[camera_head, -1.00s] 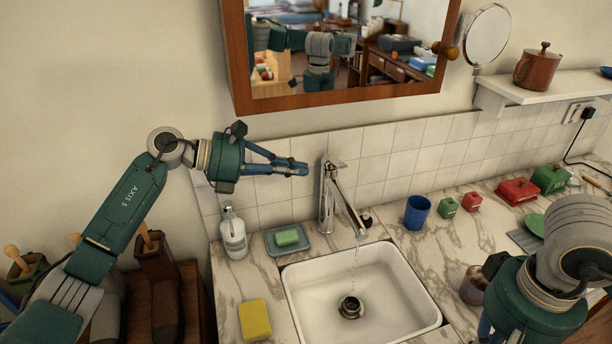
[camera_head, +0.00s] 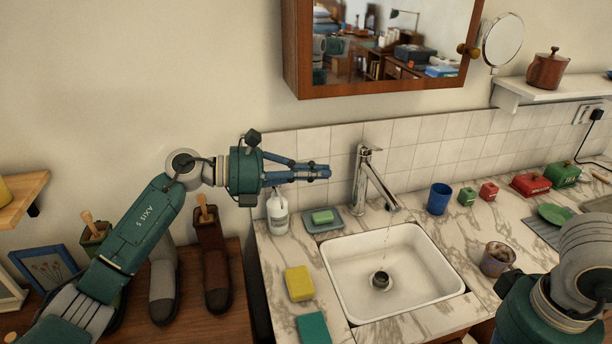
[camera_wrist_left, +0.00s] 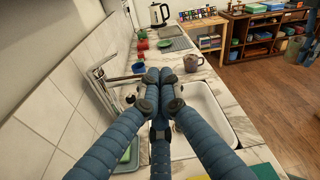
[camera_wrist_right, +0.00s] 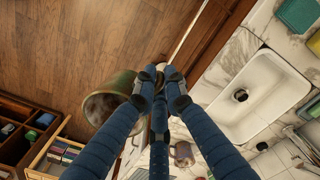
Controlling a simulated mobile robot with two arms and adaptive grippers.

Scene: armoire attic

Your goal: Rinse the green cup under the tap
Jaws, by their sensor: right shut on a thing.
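The green cup (camera_wrist_right: 106,104) shows in the right wrist view, at the fingertips of my right gripper (camera_wrist_right: 163,78), which is shut on it. It is held over the wood floor, in front of the counter. In the head view the right arm's links show at the lower right, but its fingers and the cup are out of sight. The chrome tap (camera_head: 368,185) runs a thin stream into the white sink (camera_head: 345,279). My left gripper (camera_head: 325,172) is empty and left of the tap; its fingers look closed together in the left wrist view (camera_wrist_left: 158,78).
A brownish mug (camera_head: 497,259) stands right of the sink, a blue cup (camera_head: 440,199) behind it. A soap bottle (camera_head: 278,215), soap dish (camera_head: 323,226) and yellow sponge (camera_head: 299,284) line the left side. Mirror cabinet (camera_head: 292,60) hangs above.

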